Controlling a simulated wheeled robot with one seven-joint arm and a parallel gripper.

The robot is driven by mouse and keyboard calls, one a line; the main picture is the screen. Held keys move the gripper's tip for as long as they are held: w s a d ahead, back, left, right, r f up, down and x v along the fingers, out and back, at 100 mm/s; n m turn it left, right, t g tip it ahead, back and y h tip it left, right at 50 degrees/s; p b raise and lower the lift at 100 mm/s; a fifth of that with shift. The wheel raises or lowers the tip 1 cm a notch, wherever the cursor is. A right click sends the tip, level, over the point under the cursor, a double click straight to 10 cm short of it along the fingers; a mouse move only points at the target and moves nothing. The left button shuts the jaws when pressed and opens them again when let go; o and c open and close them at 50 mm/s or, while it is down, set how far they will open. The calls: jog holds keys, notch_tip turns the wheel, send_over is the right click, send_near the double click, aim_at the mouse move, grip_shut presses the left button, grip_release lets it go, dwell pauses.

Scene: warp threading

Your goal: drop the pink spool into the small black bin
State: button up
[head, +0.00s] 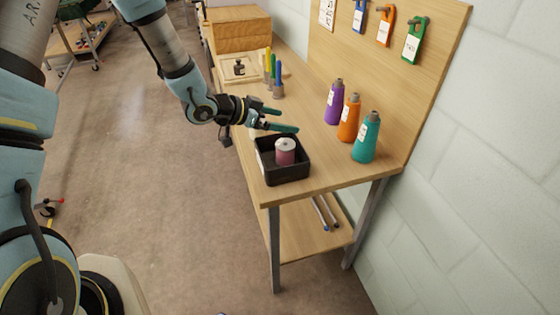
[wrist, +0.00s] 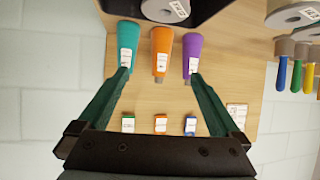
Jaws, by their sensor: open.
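The pink spool (head: 285,151), with a pale top, stands upright inside the small black bin (head: 291,176), near the front end of the workbench. My gripper (head: 284,120) is open, with two green fingers apart, just behind and above the bin. It is clear of the spool. In the wrist view the fingers of my gripper (wrist: 160,73) are spread, with nothing held between them. A dark edge, seemingly the bin (wrist: 212,12), is cut off at the top of that view.
Purple (head: 335,103), orange (head: 348,121) and teal (head: 366,138) thread cones stand right of the bin. Several coloured upright tools (head: 272,75) and a wooden box (head: 239,30) are farther back. A pegboard (head: 435,50) with tagged hooks rises along the wall.

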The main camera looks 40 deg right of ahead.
jog(key=b+v, duration=0.1)
jog(key=v, duration=0.8)
jog(key=shift+b, duration=0.35)
jog(key=shift+a, duration=0.1)
